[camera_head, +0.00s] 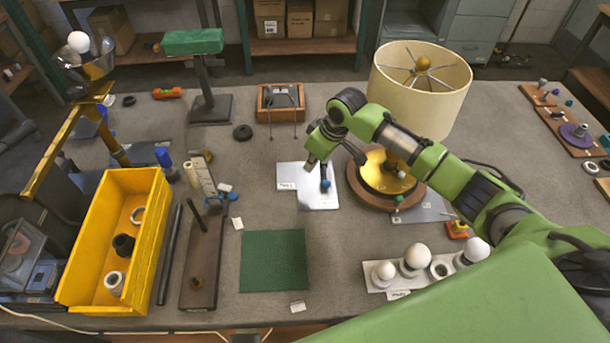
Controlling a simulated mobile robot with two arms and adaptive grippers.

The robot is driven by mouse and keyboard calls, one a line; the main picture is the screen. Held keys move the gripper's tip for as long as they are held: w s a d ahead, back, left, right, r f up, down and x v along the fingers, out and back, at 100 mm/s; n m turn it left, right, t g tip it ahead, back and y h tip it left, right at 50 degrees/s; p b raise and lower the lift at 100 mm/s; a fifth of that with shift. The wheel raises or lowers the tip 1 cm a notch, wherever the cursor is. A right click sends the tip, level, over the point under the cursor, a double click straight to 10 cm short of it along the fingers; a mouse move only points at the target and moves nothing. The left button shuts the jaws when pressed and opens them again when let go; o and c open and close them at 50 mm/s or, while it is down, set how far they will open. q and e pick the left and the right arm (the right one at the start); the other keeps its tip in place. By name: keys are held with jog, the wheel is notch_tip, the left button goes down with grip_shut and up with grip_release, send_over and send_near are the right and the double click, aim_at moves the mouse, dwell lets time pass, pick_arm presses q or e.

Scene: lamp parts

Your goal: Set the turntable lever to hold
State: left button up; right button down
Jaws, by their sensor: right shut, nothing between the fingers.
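The turntable (359,197) is a round wooden disc with a brass top, right of centre in the head view. My right arm passes over it and hides part of it. A small blue knob (325,184) on a dark stem stands over a pale metal plate (318,201) left of the turntable; it looks like the lever's end. Its exact setting cannot be read. My right gripper (310,163) is shut and empty, pointing down just above and left of the blue knob. Whether it touches the knob is unclear. My left gripper is not in view.
A cream lampshade (415,95) stands behind my right arm. A rack with white bulbs (416,256) is at front right. A green mat (274,261) lies at front centre, and a yellow bin (80,265) at left. A wooden box (281,101) is behind the plate.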

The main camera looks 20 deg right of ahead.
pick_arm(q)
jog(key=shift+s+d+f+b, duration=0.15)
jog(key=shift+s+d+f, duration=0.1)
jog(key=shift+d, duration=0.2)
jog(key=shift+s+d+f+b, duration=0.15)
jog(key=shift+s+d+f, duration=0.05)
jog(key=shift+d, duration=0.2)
pick_arm(e)
jog(key=r, duration=0.1)
jog(key=d+r, duration=0.2)
jog(key=shift+s+r, duration=0.35)
jog(key=shift+a, duration=0.1)
